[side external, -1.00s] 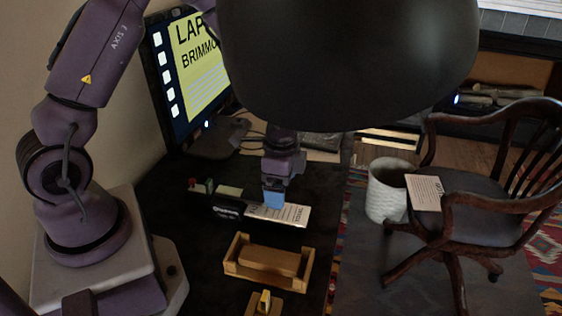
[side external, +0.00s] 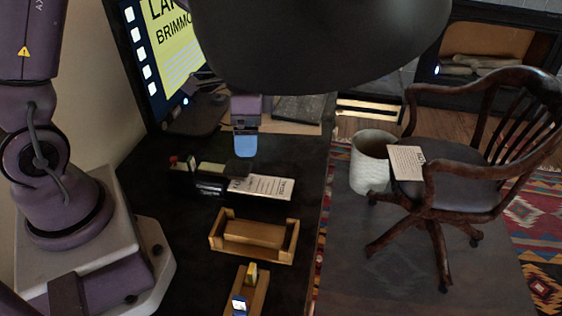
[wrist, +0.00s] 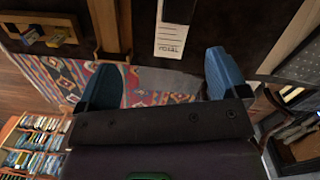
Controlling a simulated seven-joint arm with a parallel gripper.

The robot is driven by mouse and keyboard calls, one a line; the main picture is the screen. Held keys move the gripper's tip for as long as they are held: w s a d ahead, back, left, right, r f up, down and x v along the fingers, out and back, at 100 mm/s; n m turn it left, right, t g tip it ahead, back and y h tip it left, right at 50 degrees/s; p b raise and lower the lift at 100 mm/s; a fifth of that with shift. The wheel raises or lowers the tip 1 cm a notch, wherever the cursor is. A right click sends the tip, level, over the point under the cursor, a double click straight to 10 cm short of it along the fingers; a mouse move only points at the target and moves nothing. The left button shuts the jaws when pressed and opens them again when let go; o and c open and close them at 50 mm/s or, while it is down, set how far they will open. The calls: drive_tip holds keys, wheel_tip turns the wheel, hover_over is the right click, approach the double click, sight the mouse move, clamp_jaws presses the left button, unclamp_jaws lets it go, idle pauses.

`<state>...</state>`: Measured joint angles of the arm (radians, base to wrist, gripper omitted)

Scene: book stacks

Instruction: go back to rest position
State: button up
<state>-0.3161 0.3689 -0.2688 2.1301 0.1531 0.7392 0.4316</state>
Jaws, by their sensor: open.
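My gripper (side external: 245,145) is above the dark desk (side external: 170,250), behind the printed white card (side external: 265,188) in the side view. In the wrist view my gripper (wrist: 164,78) shows two blue fingertips spread wide apart with nothing between them. The white card (wrist: 171,38) lies beyond the fingers in that view, apart from them. In the side view the card lies on the desk beside a low dark holder (side external: 208,187) with small items around it.
A lit monitor (side external: 168,50) stands at the desk's back left. A wooden tray (side external: 279,255) and a small wooden stand (side external: 257,301) sit nearer the front. The black lamp shade (side external: 320,45) hangs overhead. A white basket (side external: 369,165) and a wooden chair (side external: 460,190) stand right of the desk.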

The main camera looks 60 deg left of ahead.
drive_tip(key=s+d+r+n+t, duration=0.1)
drive_tip(key=s+r+n+t, duration=0.1)
drive_tip(key=s+r, duration=0.4)
drive_tip(key=s+d+r+n+t, duration=0.1)
drive_tip(key=s+r+n+t, duration=0.2)
drive_tip(key=r, duration=0.9)
drive_tip(key=s+t, duration=0.1)
drive_tip(key=s, duration=0.2)
drive_tip(key=shift+s+d+n+t, duration=0.2)
drive_tip(key=shift+d+n+t, duration=0.1)
drive_tip(key=shift+d, duration=0.05)
